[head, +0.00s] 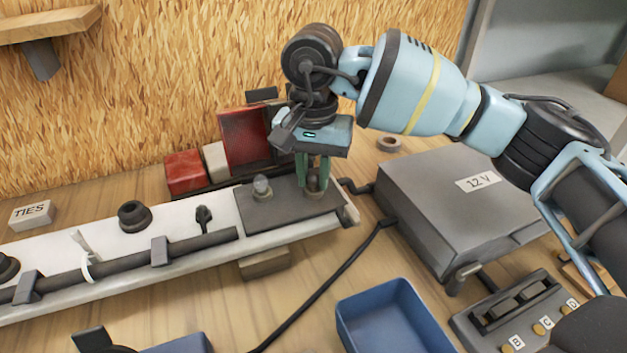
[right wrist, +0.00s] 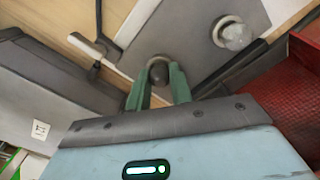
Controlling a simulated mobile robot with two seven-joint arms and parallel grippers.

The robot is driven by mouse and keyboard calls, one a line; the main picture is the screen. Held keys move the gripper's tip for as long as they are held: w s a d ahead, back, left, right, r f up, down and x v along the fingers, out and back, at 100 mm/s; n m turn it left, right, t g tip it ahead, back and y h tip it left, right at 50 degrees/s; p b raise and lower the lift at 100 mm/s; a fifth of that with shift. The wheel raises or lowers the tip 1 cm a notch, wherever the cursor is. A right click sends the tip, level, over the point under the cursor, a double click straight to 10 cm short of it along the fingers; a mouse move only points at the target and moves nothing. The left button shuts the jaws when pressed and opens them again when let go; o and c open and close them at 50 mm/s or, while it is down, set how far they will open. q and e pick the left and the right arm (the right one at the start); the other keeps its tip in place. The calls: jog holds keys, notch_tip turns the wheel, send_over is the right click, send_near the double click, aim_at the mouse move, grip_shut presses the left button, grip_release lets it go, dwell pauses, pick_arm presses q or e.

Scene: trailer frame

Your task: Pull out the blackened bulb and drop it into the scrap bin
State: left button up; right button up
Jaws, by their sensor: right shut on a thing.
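The blackened bulb (right wrist: 158,74) shows dark between the green fingers of my right gripper (right wrist: 158,92) in the right wrist view. In the head view my right gripper (head: 313,178) points down at the right end of the white rail, shut on the bulb (head: 314,184), which the fingers partly hide. The bulb is still at its round socket on the grey plate (head: 280,212). A clear bulb (head: 262,187) stands in the other socket, to the left. A blue open bin (head: 385,312) is at the bottom; no label shows that it is the scrap bin. My left gripper is not in view.
A grey 12 V box (head: 450,200) stands right of the rail (head: 150,245), with a switch panel (head: 520,315) in front. A red lens (head: 243,137) stands behind the plate. A black cable (head: 325,290) crosses the bench between rail and bin.

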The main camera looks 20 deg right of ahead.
aim_at(314, 173)
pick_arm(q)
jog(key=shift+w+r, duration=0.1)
pick_arm(e)
jog(key=shift+r, duration=0.15)
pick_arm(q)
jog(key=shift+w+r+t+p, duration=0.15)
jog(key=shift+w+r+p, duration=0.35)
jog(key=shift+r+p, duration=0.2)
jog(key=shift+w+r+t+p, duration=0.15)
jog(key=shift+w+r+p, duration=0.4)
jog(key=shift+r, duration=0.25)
pick_arm(e)
jog(key=shift+r, duration=2.35)
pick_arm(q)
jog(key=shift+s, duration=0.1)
